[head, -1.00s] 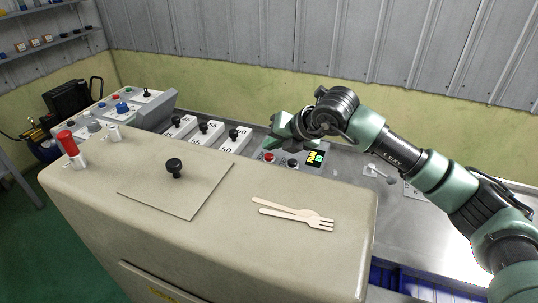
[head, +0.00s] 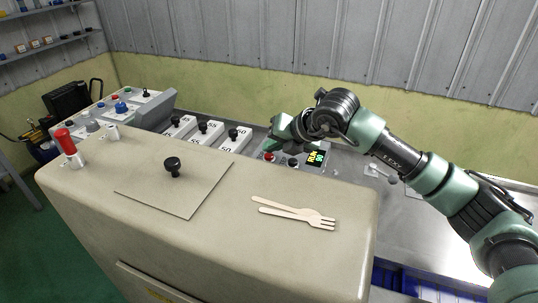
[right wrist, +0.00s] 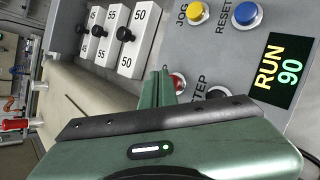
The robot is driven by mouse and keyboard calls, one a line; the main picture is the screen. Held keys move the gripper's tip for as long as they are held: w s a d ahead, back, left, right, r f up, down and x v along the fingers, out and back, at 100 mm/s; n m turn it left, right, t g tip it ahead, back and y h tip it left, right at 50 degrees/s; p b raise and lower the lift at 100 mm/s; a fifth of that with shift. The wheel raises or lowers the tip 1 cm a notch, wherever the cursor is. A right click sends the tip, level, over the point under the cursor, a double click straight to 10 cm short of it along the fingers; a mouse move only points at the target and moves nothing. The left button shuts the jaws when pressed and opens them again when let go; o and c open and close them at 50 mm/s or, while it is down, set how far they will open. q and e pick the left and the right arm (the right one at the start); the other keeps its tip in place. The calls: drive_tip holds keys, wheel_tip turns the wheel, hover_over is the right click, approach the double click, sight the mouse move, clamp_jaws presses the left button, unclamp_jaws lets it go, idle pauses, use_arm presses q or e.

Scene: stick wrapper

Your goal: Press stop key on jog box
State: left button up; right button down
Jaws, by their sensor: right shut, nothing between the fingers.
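The jog box (head: 305,168) is a grey panel behind the beige cabinet. Its red key (head: 269,157), a dark key (head: 293,162) and a lit "RUN 90" display (head: 316,157) show in the head view. In the right wrist view the red key (right wrist: 178,82) is partly covered by my fingers, and its label is hidden. A dark key (right wrist: 217,93) labelled STEP, a yellow JOG key (right wrist: 195,12) and a blue RESET key (right wrist: 246,14) are nearby. My right gripper (head: 274,140) is shut and empty, close above the red key; I cannot tell whether it touches. My left gripper is out of view.
The beige cabinet (head: 100,205) fills the foreground, with a black-knobbed plate (head: 180,195) and wooden forks (head: 290,212) on top. White numbered units (head: 236,138) with black knobs stand left of the jog box. Bare metal table (head: 350,180) lies to the right.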

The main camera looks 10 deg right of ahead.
sight(272, 156)
drive_tip(key=shift+f+b, duration=0.45)
idle(0.3)
drive_tip(key=shift+r, duration=0.1)
idle(0.3)
drive_tip(key=shift+r+p, duration=0.35)
drive_tip(key=shift+r, duration=0.45)
drive_tip(key=shift+r+p, duration=1.15)
drive_tip(key=shift+r, duration=1.4)
drive_tip(key=shift+f, duration=0.15)
